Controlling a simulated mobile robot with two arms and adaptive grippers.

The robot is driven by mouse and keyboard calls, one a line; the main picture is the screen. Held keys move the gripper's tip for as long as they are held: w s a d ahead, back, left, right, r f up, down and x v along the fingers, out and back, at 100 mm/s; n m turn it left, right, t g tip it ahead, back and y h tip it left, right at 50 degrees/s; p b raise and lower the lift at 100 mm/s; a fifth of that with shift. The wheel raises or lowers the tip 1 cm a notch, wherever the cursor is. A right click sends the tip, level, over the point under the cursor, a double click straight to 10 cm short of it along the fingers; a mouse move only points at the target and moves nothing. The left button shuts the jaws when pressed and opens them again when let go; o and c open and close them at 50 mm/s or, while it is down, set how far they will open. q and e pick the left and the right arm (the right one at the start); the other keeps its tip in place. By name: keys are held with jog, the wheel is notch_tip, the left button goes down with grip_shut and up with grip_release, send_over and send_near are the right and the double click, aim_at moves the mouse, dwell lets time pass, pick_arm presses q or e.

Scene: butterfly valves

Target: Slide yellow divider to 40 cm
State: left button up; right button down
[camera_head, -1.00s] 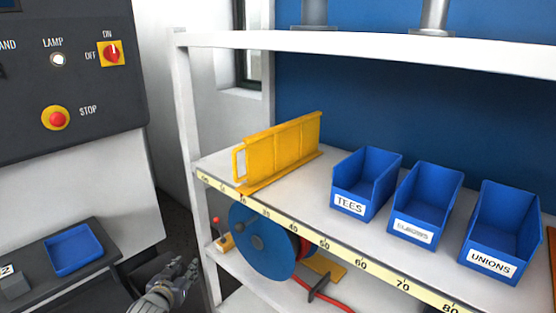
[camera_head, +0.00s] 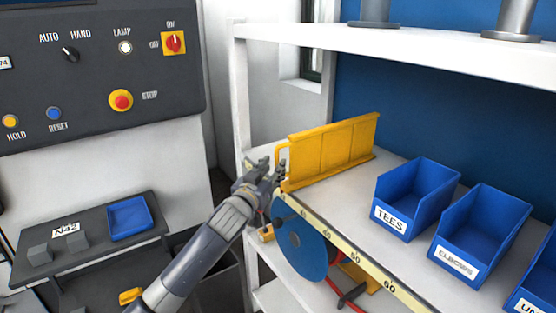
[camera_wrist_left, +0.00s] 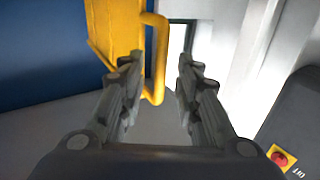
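The yellow divider (camera_head: 333,150) stands upright across the shelf, left of the blue bins, with a loop handle at its front end. The scale strip (camera_head: 349,250) runs along the shelf's front edge; 50 and 60 are readable, but my gripper hides the marks near the divider's front end. My left gripper (camera_head: 268,168) is at the handle, at the shelf's front left. My right gripper is out of view.
Blue bins labelled TEES (camera_head: 408,215) and ELBOWS (camera_head: 470,250) stand right of the divider, with bare shelf between. A white post (camera_head: 240,95) rises at the shelf's left end. A control panel (camera_head: 90,75) is at left.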

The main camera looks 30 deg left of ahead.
aim_at(276, 164)
pick_arm(q)
jog(key=shift+w+a+p, duration=0.2)
jog(key=shift+w+p, duration=0.05)
jog(key=shift+w, duration=0.7)
jog(key=shift+w+a+p, duration=0.2)
jog(key=shift+w, duration=0.7)
grip_shut()
